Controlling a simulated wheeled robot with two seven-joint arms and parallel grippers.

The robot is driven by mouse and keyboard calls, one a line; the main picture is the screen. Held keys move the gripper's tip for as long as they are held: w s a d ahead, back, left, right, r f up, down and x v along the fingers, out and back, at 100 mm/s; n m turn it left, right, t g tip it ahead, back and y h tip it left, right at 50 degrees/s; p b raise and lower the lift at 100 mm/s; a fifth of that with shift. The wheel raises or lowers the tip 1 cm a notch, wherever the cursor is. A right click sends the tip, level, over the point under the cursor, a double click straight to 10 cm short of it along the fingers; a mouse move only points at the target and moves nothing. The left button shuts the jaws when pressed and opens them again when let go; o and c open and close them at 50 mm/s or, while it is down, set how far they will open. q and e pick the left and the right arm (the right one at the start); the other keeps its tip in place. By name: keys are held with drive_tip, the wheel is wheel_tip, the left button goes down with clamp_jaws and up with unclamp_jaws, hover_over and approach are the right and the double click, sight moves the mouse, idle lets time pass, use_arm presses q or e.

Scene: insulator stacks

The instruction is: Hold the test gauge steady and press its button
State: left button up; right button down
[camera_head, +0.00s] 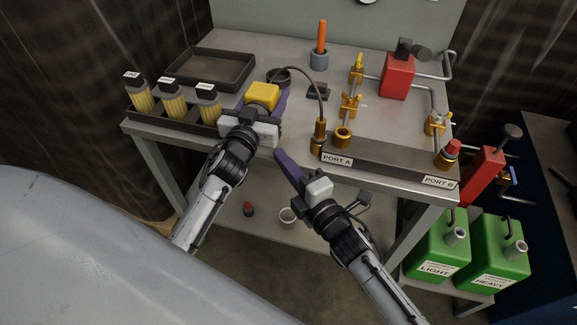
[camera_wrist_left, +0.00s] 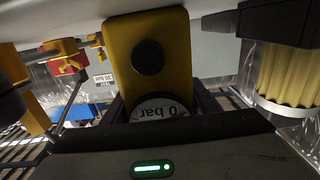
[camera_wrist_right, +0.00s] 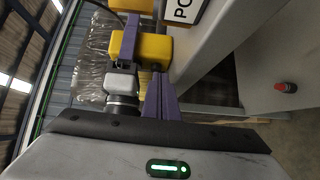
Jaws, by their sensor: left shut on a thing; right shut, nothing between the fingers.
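The test gauge (camera_head: 262,95) is a yellow block held above the near left part of the bench. My left gripper (camera_head: 264,102) is shut on it, with purple fingers at its sides. In the left wrist view the gauge (camera_wrist_left: 172,70) shows a round black button (camera_wrist_left: 148,57) and part of a dial reading "0 bar" (camera_wrist_left: 160,110). My right gripper (camera_head: 281,156) is shut and empty, in front of the bench edge, right of and nearer than the gauge. In the right wrist view its closed fingers (camera_wrist_right: 157,78) point toward the yellow gauge (camera_wrist_right: 152,47), apparently apart from it.
A dark hose (camera_head: 312,84) arches to a brass fitting by the PORT A label (camera_head: 337,161). Filter cartridges (camera_head: 173,104) stand in a rack at left, with an empty tray (camera_head: 210,68) behind. Brass valves, pipes and a red block (camera_head: 397,76) occupy the right side.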

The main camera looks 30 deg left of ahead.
use_arm(q)
drive_tip(key=shift+a+f, duration=0.1)
drive_tip(key=shift+f, duration=0.1)
use_arm(e)
drive_tip(key=shift+f+v, duration=0.2)
drive_tip(key=shift+v, duration=0.75)
use_arm(q)
drive_tip(key=o, duration=1.3)
drive_tip(key=shift+o, duration=0.4)
use_arm(e)
drive_tip(key=shift+w, duration=0.1)
use_arm(q)
drive_tip(key=shift+r, duration=0.1)
drive_tip(key=shift+s, duration=0.1)
